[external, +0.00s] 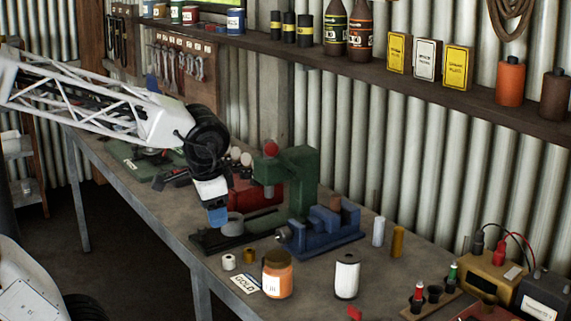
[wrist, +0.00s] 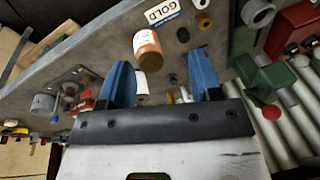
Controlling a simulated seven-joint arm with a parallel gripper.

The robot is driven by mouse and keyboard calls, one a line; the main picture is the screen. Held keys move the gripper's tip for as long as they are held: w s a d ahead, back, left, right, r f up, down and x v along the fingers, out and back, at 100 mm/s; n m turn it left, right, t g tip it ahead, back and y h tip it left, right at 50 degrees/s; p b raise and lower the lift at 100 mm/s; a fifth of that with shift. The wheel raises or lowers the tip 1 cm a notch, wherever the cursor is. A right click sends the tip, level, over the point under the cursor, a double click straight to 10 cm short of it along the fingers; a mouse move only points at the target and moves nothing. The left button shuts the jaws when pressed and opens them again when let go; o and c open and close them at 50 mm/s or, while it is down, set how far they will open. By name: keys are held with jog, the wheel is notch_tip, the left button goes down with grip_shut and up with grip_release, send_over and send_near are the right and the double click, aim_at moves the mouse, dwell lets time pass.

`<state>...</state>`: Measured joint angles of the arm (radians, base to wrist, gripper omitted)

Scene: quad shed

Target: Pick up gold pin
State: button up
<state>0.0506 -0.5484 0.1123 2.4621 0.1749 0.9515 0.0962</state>
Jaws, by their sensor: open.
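A gold pin (external: 397,243) stands upright on the workbench, right of a pale pin (external: 378,231) and near the corrugated wall. In the wrist view, a small yellow patch (wrist: 186,95) between the fingers looks like the gold pin, partly hidden. My gripper (external: 217,214) is above the bench, well left of the pin in the external view. Its blue fingers (wrist: 158,75) are apart with nothing held between them. A card marked GOLD (external: 244,285) lies near the bench's front edge.
A blue vise (external: 325,235) and a green press (external: 300,180) stand between my gripper and the pin. An orange jar (external: 277,275), a white spool (external: 347,276) and a small gold-coloured ring (external: 248,256) are in front. A battery (external: 493,274) stands at right.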

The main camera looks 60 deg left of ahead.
jog(key=w+f+m+y, duration=0.2)
jog(key=w+m+y, duration=0.3)
jog(key=w, duration=0.7)
jog(key=m+t+y, duration=0.3)
jog(key=m+t, duration=0.5)
jog(key=m, duration=1.1)
send_near(398, 238)
jog(key=x, duration=0.3)
jog(key=shift+w+a+f, duration=0.1)
jog(key=shift+w+f, duration=0.1)
jog(key=shift+w, duration=0.15)
jog(key=shift+x, duration=1.3)
jog(key=shift+a, duration=0.1)
jog(key=shift+g, duration=0.3)
jog(key=shift+x, duration=2.5)
